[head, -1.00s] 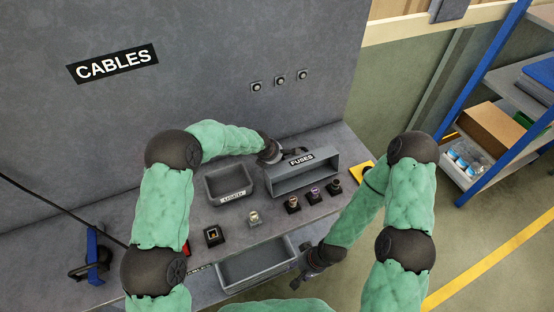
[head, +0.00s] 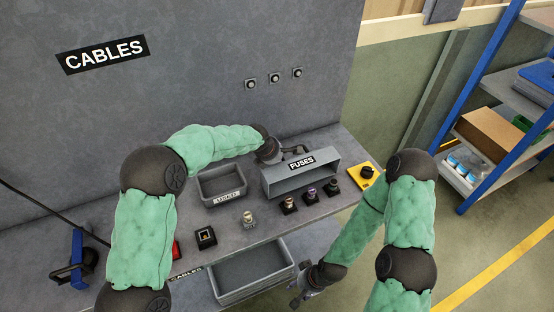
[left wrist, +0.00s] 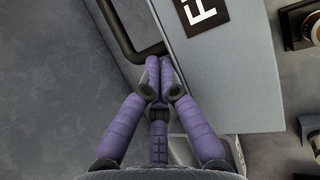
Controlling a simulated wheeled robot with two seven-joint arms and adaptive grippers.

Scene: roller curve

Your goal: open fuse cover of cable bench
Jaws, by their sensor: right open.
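The fuse cover (head: 285,183) is a grey box-like housing labelled FUSES on the bench (head: 230,225). A bent black handle (head: 297,149) stands out at its back left; it also shows in the left wrist view (left wrist: 121,35). My left gripper (head: 277,155) is behind the cover's left end, its fingers partly hidden. In the left wrist view its purple fingers (left wrist: 160,65) are together, tips at the handle's lower bar beside the cover; whether the bar is between them I cannot tell. My right gripper (head: 298,300) is open and empty, low in front of the bench.
Small dark-based fuse-like parts (head: 311,195) stand in front of the cover. A grey bin (head: 222,185) is left of it, and a yellow-based button (head: 366,172) is to its right. An open grey drawer (head: 250,272) juts out below the bench. Blue-framed shelves (head: 490,110) stand at the right.

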